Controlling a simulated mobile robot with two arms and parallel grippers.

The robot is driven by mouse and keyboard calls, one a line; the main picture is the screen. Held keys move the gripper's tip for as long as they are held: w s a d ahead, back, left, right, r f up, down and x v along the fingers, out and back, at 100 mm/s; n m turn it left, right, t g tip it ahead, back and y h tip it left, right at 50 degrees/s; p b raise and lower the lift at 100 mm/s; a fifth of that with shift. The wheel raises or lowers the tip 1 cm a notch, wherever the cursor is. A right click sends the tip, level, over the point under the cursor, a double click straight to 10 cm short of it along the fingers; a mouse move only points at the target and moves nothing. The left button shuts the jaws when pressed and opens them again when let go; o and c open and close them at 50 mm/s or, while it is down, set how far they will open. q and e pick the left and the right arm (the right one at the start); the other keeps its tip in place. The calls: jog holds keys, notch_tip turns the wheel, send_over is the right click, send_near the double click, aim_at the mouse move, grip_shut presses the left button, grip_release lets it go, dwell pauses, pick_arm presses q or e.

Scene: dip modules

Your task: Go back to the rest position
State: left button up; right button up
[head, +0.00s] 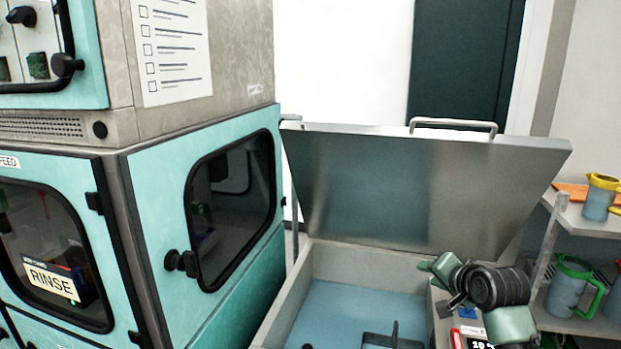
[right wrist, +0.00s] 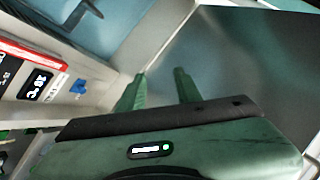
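My right gripper (head: 428,266) is above the right rim of an open metal basin (head: 325,262), in front of its raised lid (head: 400,180). In the right wrist view its two green fingers (right wrist: 158,88) stand apart with nothing between them. The lid fills the background beyond the fingers, and the basin's blue inside (right wrist: 115,30) shows at the upper left. My left gripper is not in view.
A teal machine with a closed windowed door (head: 232,200) stands left of the basin. A shelf at right holds a green-rimmed jug (head: 568,288) and a yellow-rimmed jug (head: 597,203). A dark handle-like part (head: 393,340) lies in the basin.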

jog(key=s+a+f+n+g, duration=0.2)
jog(key=s+a+f+n, duration=0.1)
jog(key=s+f, duration=0.65)
jog(key=s+a+f+n+g, duration=0.2)
jog(key=s+f+n, duration=0.1)
jog(key=s+f, duration=0.65)
jog(key=s+a+f+n+g+h, duration=0.1)
jog(key=s+a+f+n+g, duration=0.1)
jog(key=s, duration=1)
jog(key=s+a+f+n+g, duration=0.1)
jog(key=s+f+n+g, duration=0.15)
jog(key=s, duration=0.95)
notch_tip(320, 180, down, 30)
jog(key=s+g+b, duration=0.1)
jog(key=s+b, duration=0.1)
jog(key=b, duration=0.3)
jog(key=s+d+f+g+b, duration=0.1)
jog(key=s+d+f+b, duration=0.2)
jog(key=s+f, duration=1.4)
notch_tip(320, 180, down, 4)
jog(key=shift+s+r+n+b, duration=0.15)
jog(key=shift+n+b, duration=0.3)
jog(key=shift+b, duration=0.25)
